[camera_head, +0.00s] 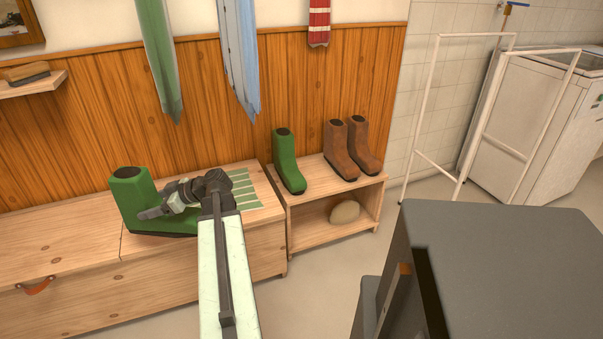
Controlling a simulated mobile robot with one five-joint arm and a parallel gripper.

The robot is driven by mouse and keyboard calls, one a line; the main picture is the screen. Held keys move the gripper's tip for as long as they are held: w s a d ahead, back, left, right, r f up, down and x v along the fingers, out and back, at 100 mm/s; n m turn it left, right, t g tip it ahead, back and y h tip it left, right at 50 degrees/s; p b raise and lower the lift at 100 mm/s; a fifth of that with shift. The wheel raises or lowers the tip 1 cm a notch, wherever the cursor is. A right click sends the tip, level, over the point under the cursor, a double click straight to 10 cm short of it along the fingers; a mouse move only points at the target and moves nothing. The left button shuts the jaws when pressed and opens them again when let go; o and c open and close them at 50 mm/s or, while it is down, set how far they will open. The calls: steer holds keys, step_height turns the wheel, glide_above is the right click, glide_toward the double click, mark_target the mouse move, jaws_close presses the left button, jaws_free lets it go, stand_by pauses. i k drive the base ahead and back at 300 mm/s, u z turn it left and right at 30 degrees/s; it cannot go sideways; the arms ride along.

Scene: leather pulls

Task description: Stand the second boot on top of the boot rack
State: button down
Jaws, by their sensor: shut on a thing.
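A green boot (130,196) stands upright at the bench top on the left, its dark sole down. My gripper (150,212) reaches it from the right and is shut on it; the arm covers part of the boot's foot. I cannot tell whether the sole touches the bench. The boot rack (311,207) is a low open wooden shelf to the right of the bench. Another green boot (286,163) stands upright on its top at the left.
Two brown boots (340,150) (364,146) stand on the rack's right side. A beige rounded thing (345,212) lies on its lower shelf. The bench (65,247) bears a green striped mat (242,190). Clothes (238,50) hang above. A white drying frame (430,105) stands right.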

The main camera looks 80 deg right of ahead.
mark_target(313, 173)
steer(key=z, duration=1.95)
steer(key=i, duration=1)
steer(key=u, duration=0.05)
